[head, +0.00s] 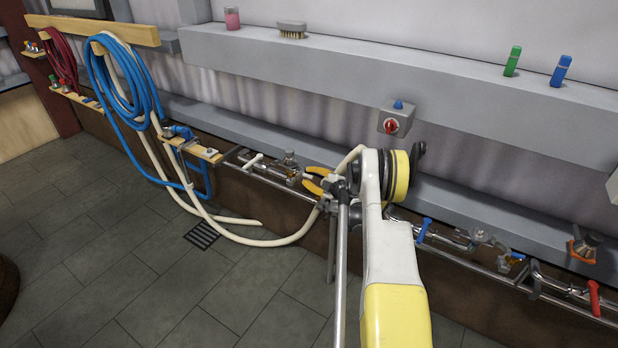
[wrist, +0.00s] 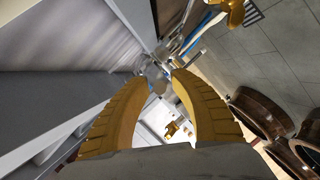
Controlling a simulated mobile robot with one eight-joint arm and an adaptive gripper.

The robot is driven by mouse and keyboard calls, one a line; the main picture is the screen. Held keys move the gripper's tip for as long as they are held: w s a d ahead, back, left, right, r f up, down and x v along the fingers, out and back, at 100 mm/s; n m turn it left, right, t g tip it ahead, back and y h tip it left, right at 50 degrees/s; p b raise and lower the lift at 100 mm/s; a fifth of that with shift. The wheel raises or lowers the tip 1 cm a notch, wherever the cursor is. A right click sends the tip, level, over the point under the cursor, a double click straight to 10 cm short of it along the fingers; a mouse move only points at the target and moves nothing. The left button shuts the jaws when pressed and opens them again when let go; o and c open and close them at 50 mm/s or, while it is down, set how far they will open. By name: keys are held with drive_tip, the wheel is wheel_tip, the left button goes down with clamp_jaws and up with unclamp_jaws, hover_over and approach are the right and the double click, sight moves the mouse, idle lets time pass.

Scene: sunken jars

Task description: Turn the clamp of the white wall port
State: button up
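The white wall port shows in the head view as a metal pipe fitting (head: 289,163) with a white clamp handle (head: 253,161), low along the wall ledge left of centre. My gripper (head: 308,179), with yellow fingers, is to the right of the white handle and apart from it, pointing left along the pipes. In the wrist view my gripper (wrist: 162,76) has its two fingers spread with a gap between them. A blurred grey metal fitting (wrist: 158,86) shows beyond the fingertips; I cannot tell whether it touches them. Nothing is visibly held.
A wooden rack (head: 192,148) with a blue nozzle and a hanging blue hose (head: 125,108) stand to the left. A cream hose (head: 240,238) loops over the floor. Ports with a blue handle (head: 424,230) and a red handle (head: 594,298) lie right. A grey switch box (head: 398,117) is above.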

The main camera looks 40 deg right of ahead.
idle(0.3)
drive_tip(key=v, duration=1.2)
idle(0.9)
